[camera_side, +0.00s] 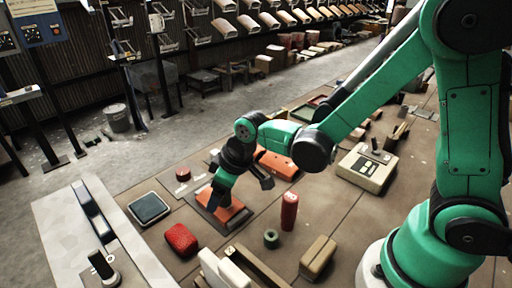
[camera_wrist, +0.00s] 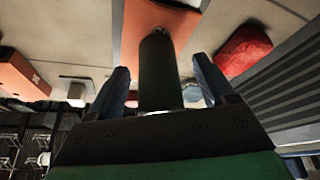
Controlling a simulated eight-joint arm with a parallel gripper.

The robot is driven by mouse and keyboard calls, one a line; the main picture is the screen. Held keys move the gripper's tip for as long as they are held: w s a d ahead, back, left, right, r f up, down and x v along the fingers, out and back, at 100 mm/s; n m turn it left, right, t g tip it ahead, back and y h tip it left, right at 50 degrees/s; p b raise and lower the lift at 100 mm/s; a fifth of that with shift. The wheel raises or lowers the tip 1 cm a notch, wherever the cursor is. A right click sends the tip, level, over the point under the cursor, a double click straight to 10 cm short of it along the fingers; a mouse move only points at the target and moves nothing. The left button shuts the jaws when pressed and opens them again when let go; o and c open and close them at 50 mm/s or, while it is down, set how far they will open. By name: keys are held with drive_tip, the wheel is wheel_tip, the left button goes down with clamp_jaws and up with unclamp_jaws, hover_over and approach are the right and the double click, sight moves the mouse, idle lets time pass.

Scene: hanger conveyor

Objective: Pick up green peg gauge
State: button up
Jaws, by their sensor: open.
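In the wrist view a dark green cylinder, likely the green peg gauge (camera_wrist: 158,68), stands between my two blue fingers with a gap on each side. Its near end looks pale and metallic. An orange block (camera_wrist: 150,20) lies behind it. In the side view my gripper (camera_side: 243,193) points down over the orange block (camera_side: 220,207) on a dark base; the cylinder between the fingers is not clearly seen there. A short green cylinder (camera_side: 271,238) stands apart on the table, in front and right of my gripper. My gripper is open, and its fingers also show in the wrist view (camera_wrist: 165,80).
A red pad (camera_side: 181,239) and a dark tray (camera_side: 149,208) lie to the left. A beige box (camera_side: 318,256) is at the front right. A beige device (camera_side: 367,168) sits farther right.

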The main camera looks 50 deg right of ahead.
drive_tip(key=shift+f, duration=0.15)
clamp_jaws()
idle(0.4)
wheel_tip(320, 180, up, 19)
drive_tip(key=shift+s+d+f+x, duration=0.2)
drive_tip(key=shift+s+d+x, duration=0.2)
drive_tip(key=shift+x, duration=2.2)
drive_tip(key=shift+s+d+f+x, duration=0.25)
drive_tip(key=shift+d+x, duration=0.25)
drive_tip(key=shift+x, duration=2.05)
drive_tip(key=shift+s+d+f+x, duration=0.2)
drive_tip(key=shift+s+d+x, duration=0.2)
drive_tip(key=shift+x, duration=2.2)
